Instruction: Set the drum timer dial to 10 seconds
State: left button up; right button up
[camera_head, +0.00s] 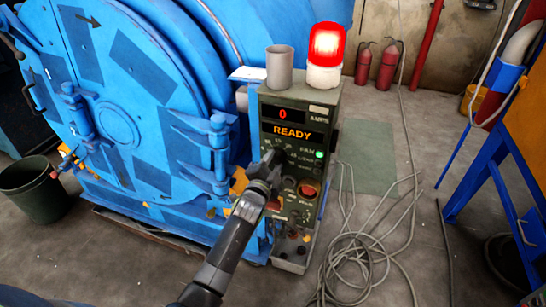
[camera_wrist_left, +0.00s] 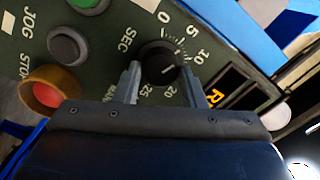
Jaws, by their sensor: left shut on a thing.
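The control box (camera_head: 282,190) stands at the blue drum machine's right side. The timer dial is a black round knob (camera_wrist_left: 160,62) in the left wrist view, with SEC beside it and marks such as 0, 5, 10, 20 and 25 around it. My left gripper (camera_wrist_left: 161,70) has one finger on each side of the knob and is shut on it. A short white mark shows on the knob; which number it points at is hard to tell. In the head view my left gripper (camera_head: 270,160) covers the dial. The display (camera_head: 291,133) reads READY, with 0 above it. My right gripper is not in view.
A green button (camera_wrist_left: 88,3), a grey button (camera_wrist_left: 67,45) and a red button in a yellow collar (camera_wrist_left: 48,94) lie near the dial. A lit red beacon (camera_head: 326,45) and a grey cup (camera_head: 279,68) stand on the box. Cables (camera_head: 355,255) lie on the floor.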

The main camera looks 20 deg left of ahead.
pick_arm(q)
jog(key=m+p, duration=0.1)
jog(key=m, duration=0.1)
jog(key=shift+m, duration=0.4)
jog(key=shift+m+p, duration=0.35)
jog(key=shift+m, duration=1.15)
jog(key=o, duration=1)
